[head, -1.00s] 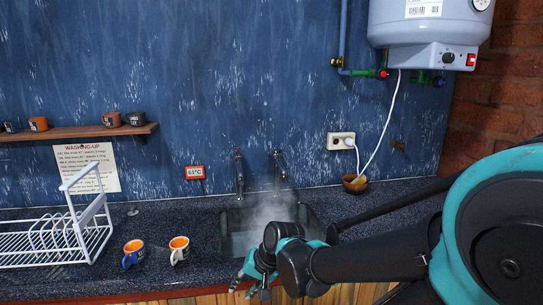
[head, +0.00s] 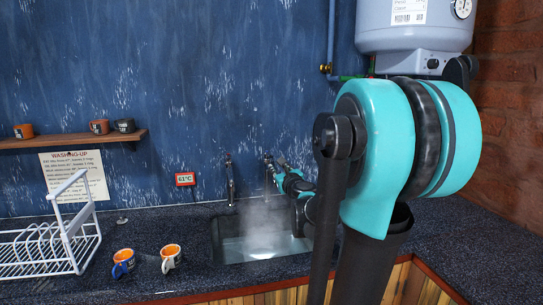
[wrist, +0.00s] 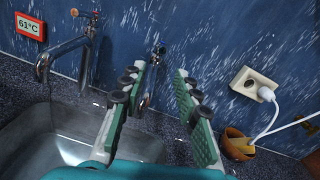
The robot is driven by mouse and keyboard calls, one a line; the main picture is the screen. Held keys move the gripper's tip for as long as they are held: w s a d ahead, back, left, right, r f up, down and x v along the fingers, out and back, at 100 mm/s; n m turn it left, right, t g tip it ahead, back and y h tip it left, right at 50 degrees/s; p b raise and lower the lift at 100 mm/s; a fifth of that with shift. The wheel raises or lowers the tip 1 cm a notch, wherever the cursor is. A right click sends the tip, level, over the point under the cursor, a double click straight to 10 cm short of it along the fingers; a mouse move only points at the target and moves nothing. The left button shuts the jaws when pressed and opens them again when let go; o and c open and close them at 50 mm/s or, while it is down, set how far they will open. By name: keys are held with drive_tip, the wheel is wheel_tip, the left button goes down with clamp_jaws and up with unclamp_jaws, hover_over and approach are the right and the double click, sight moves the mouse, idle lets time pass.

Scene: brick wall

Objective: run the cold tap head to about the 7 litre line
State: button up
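Two metal taps stand at the back of the sink (head: 216,240), against the blue wall. The left tap (head: 231,182) also shows in the wrist view (wrist: 72,47), left of my gripper. The right tap (wrist: 158,52) shows just beyond and between my fingertips. Its colour marking is too small to read. My gripper (wrist: 160,70) is open, its green-padded fingers apart, pointing at the right tap's head; I cannot tell if they touch it. In the head view my gripper (head: 279,175) is beside that tap. Steam rises from water (head: 262,246) in the sink. No litre line is legible.
A red display (wrist: 30,26) reads 61°C. A socket with a white plug (wrist: 253,84) and a brown bowl (wrist: 237,145) are to the right. Two mugs (head: 124,262) (head: 171,258) and a white dish rack (head: 45,248) stand left. A water heater (head: 415,28) hangs above.

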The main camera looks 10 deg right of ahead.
sight(268, 153)
drive_tip(key=w, duration=1.7)
drive_tip(key=shift+w, duration=0.2)
drive_tip(key=shift+c, duration=0.6)
clamp_jaws()
